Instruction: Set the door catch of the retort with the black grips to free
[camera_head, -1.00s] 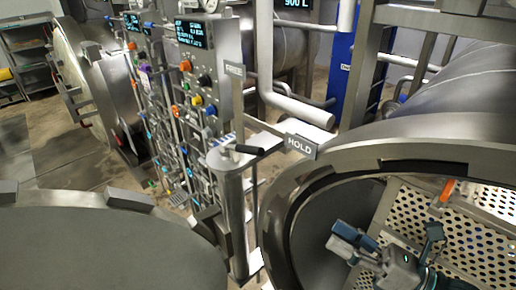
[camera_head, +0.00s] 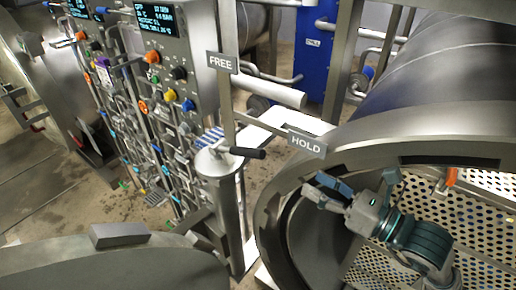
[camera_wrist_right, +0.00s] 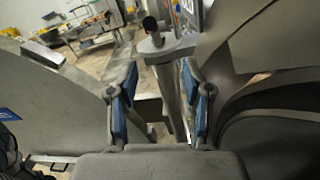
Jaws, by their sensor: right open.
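The door catch is a short lever with a black grip (camera_head: 248,153) on top of a grey post (camera_head: 222,190). It points right, towards the HOLD sign (camera_head: 306,143); the FREE sign (camera_head: 222,63) is farther back. My right gripper (camera_head: 314,189) is open and empty, in front of the open retort mouth, right of the post and apart from the lever. In the right wrist view, the post (camera_wrist_right: 170,90) shows between and beyond the open fingers (camera_wrist_right: 158,70), with the black grip end (camera_wrist_right: 150,24) above. My left gripper is not in view.
The open retort's rim (camera_head: 275,215) and perforated basket (camera_head: 480,225) surround my right arm. A large round door (camera_head: 110,265) fills the lower left. A valve panel (camera_head: 165,75) with colored knobs stands behind the post. A pale pipe (camera_head: 270,92) runs behind the signs.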

